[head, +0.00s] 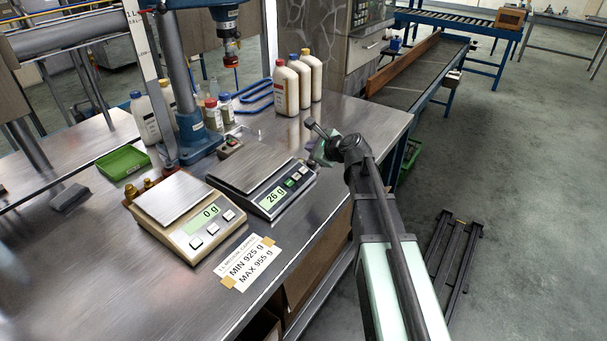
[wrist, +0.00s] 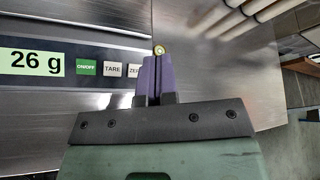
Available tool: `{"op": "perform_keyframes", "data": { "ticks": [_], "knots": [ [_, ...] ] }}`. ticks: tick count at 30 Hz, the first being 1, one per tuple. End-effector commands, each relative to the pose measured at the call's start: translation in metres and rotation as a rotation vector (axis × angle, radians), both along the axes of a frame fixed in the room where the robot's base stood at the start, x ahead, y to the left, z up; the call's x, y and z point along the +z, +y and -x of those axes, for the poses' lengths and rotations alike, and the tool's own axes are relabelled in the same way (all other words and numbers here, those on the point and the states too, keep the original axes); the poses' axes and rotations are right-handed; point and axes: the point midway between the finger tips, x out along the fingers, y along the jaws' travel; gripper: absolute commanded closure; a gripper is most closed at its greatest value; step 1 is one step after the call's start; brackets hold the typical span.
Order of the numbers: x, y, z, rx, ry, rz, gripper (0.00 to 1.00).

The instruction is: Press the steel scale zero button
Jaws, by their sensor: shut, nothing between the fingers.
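The steel scale (head: 250,168) is the dark grey one on the right of the bench and reads 26 g; its display (wrist: 31,62) shows in the wrist view. To the right of the display are a green ON/OFF button (wrist: 86,67), a TARE button (wrist: 112,69) and the zero button (wrist: 134,70). The zero button's right part is hidden behind my gripper's fingers. My gripper (wrist: 158,62) has purple fingers that are shut with nothing between them. The fingertips lie just right of the zero button in the picture; contact cannot be told.
A beige scale (head: 172,198) reading 0 g stands to the left. A label card (head: 248,262) lies in front. White bottles (head: 285,90), a blue press (head: 195,120) and a green tray (head: 122,162) stand behind. The bench's right edge is close to my arm.

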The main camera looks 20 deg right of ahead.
Motion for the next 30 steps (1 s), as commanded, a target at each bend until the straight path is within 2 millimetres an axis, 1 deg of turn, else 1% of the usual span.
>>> {"op": "perform_keyframes", "data": {
  "ticks": [1,3,9,12,16,30],
  "knots": [
    [-0.014,0.001,-0.002,0.000,0.000,0.000,1.00],
    [-0.025,0.004,-0.005,0.001,0.000,0.001,1.00],
    [-0.053,0.010,-0.012,0.002,0.000,0.002,1.00],
    [-0.062,0.013,-0.015,0.000,0.000,0.002,1.00],
    [-0.065,0.014,-0.017,0.000,0.000,0.002,1.00],
    [-0.064,0.015,-0.017,0.000,0.000,0.001,1.00]
  ]
}}
